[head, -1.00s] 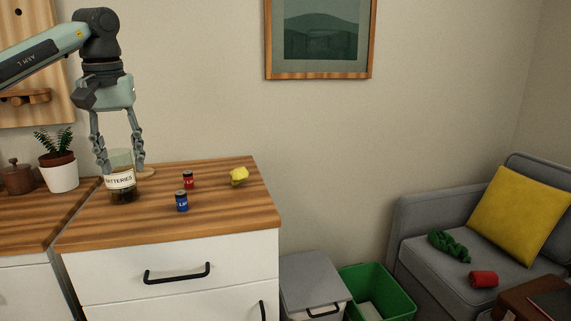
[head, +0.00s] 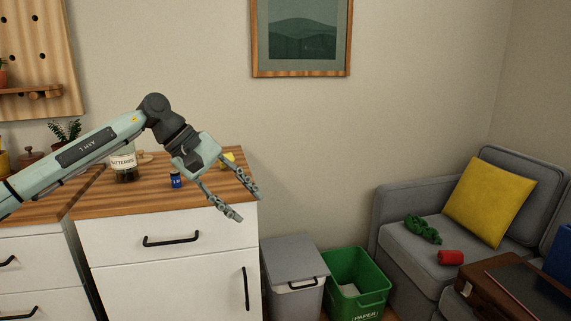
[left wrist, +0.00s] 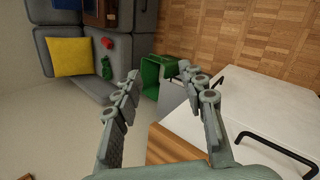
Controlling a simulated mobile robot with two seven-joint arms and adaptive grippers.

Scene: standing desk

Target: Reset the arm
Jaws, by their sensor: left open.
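My left gripper (head: 240,204) is open and empty. In the head view its fingers point down and to the right, in front of the right end of the wooden counter (head: 110,205). In the left wrist view the two fingers (left wrist: 160,88) are spread apart with nothing between them. My left arm reaches in from the left across the counter. My right gripper is not in view.
On the counter stand a jar labelled batteries (head: 124,168), a blue battery (head: 176,180) and a partly hidden yellow object (head: 228,158). A grey lidded bin (head: 293,262) and a green paper bin (head: 366,294) stand right of the cabinet. A grey sofa (head: 395,245) is further right.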

